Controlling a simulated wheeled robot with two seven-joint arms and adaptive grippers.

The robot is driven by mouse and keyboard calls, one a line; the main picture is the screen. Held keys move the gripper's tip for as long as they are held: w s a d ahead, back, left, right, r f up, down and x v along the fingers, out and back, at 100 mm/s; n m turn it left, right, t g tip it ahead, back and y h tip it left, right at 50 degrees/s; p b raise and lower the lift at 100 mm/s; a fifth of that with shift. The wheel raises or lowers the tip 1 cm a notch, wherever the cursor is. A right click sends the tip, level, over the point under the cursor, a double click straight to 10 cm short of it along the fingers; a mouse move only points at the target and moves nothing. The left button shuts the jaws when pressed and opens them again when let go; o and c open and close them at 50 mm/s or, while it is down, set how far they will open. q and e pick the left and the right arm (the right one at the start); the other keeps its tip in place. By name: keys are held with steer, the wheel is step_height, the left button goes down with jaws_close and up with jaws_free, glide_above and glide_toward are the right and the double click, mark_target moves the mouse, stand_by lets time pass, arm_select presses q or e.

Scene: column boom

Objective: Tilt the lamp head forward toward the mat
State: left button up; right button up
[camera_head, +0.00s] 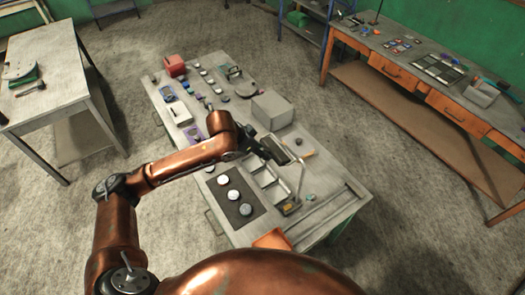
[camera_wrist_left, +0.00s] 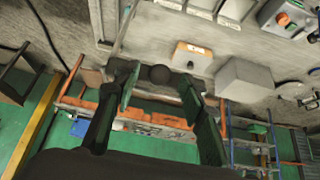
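A dark flat panel that looks like the lamp head (camera_head: 276,150) is over the middle of the central table in the head view. A thin pale bar (camera_head: 300,180), apparently the lamp's arm, runs down beside it. The dark mat (camera_head: 217,189) lies to the lower left with several pale round pieces on it. My left gripper (camera_head: 259,146) is close to the panel; contact is unclear there. In the left wrist view the two fingers of the gripper (camera_wrist_left: 160,92) are spread, with a dark round knob (camera_wrist_left: 160,75) showing between their tips. My right gripper is out of view.
A grey box (camera_head: 272,110) stands behind the panel, and a pale tray (camera_head: 264,179) lies beside the mat. A red box (camera_head: 174,66) and small parts occupy the table's far end. The table's near right corner is mostly clear.

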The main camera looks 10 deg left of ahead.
arm_select(q)
steer(key=v, duration=1.1)
steer(key=shift+s+r, duration=0.15)
steer(key=shift+r, duration=0.05)
steer(key=shift+a, duration=0.1)
